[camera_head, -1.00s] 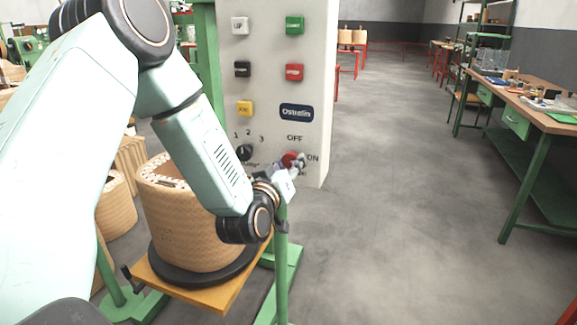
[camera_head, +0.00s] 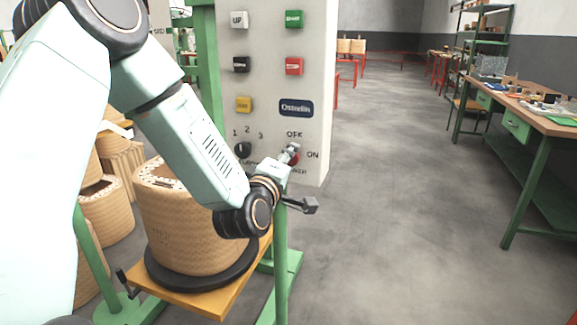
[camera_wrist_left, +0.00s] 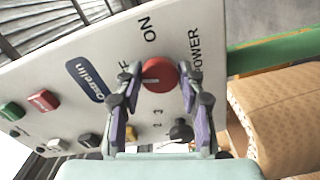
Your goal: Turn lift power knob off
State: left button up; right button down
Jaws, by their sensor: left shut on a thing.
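The red power knob (camera_head: 294,159) is low on the white control panel (camera_head: 265,70), between the OFF and ON labels. In the head view my left gripper (camera_head: 291,151) covers much of it. In the left wrist view the knob (camera_wrist_left: 158,73) sits between the two fingers of my left gripper (camera_wrist_left: 158,82), which are closed in on its sides. A pale mark on the knob faces the OFF side in that view. The POWER label is partly hidden in the head view. My right gripper is not in view.
A black selector knob (camera_head: 243,150) and several push buttons are on the same panel. A wound coil (camera_head: 180,225) stands on a yellow platform (camera_head: 215,300) under my left arm. A green-legged workbench (camera_head: 540,110) is at the right. The floor between is clear.

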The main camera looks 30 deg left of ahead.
pick_arm(q)
jog(key=shift+n+b, duration=0.6)
jog(key=shift+n, duration=1)
jog(key=o, duration=1.2)
jog(key=shift+c, duration=0.2)
jog(key=v, duration=0.7)
jog(key=shift+s, duration=0.25)
